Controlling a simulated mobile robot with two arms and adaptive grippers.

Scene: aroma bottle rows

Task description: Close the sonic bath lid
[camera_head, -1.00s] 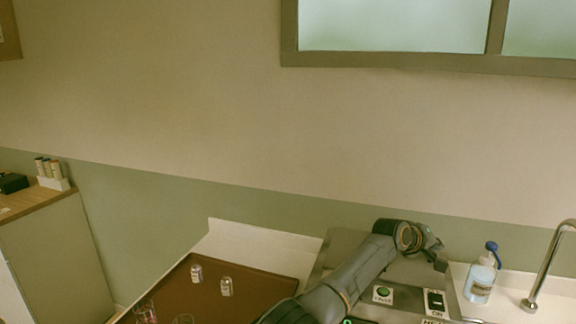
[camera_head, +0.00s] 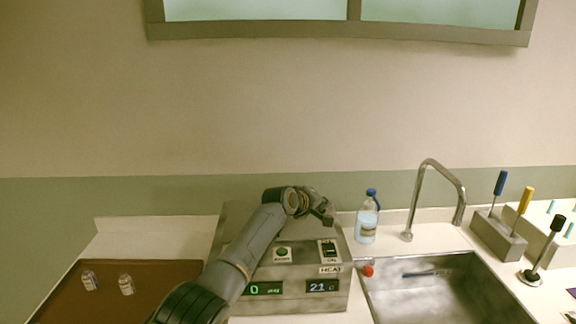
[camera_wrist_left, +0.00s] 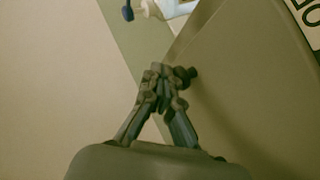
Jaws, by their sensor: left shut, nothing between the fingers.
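I cannot tell how far the lid is open. My left gripper (camera_head: 328,217) is at the far right of the bath top, beyond the switch. In the left wrist view, the left gripper (camera_wrist_left: 166,75) is shut and empty, beside a broad grey surface (camera_wrist_left: 250,85) of the bath. The right gripper is out of view.
A blue-capped bottle (camera_head: 367,222) stands right of the bath, near the faucet (camera_head: 414,205) and sink (camera_head: 445,300). A red knob (camera_head: 367,271) is at the sink's left edge. Two vials (camera_head: 126,285) stand on a brown tray (camera_head: 165,275) at left. A tool holder (camera_head: 497,237) is at right.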

